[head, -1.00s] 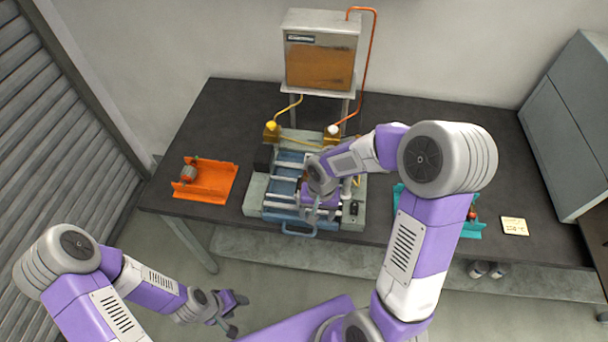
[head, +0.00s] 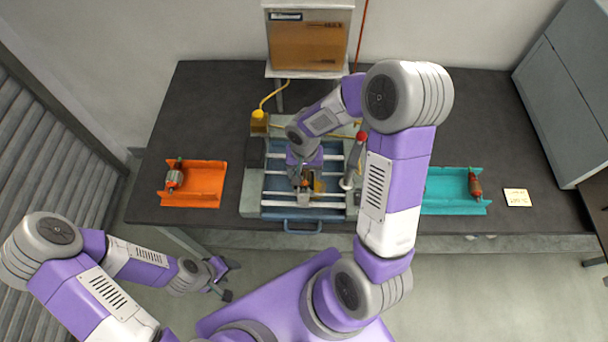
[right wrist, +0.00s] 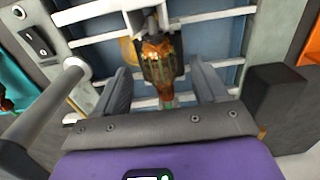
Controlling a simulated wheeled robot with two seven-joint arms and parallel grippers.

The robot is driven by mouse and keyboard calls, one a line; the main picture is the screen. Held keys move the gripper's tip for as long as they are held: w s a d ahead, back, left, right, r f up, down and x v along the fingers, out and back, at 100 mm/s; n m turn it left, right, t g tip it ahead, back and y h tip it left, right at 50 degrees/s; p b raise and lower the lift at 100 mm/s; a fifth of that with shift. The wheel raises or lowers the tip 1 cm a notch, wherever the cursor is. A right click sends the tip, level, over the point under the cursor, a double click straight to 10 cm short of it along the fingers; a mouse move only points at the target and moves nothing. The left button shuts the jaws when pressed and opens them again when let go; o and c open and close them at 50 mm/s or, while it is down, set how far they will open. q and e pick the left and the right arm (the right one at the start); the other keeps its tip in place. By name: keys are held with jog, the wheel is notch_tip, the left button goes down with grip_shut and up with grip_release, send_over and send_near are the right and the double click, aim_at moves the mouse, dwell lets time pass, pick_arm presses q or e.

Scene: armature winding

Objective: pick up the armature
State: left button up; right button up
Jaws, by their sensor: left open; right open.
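An armature with copper-brown windings (right wrist: 163,62) sits in the winding machine (head: 275,180), its shaft pointing toward my right wrist camera. My right gripper (right wrist: 160,75) is open, with one finger on each side of the armature and visible gaps between. In the head view my right gripper (head: 306,182) is low over the blue bed of the machine, and the arm hides part of it. My left gripper (head: 222,277) is open and empty in front of the table, left of the machine.
An orange tray (head: 205,186) at left holds another armature (head: 174,177). A teal tray (head: 445,190) at right holds a copper-brown one (head: 475,185). A lever with a red knob (head: 355,160) stands close right of my right gripper.

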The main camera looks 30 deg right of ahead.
jog(key=shift+f, duration=0.6)
jog(key=shift+r, duration=0.1)
jog(key=c, duration=1.3)
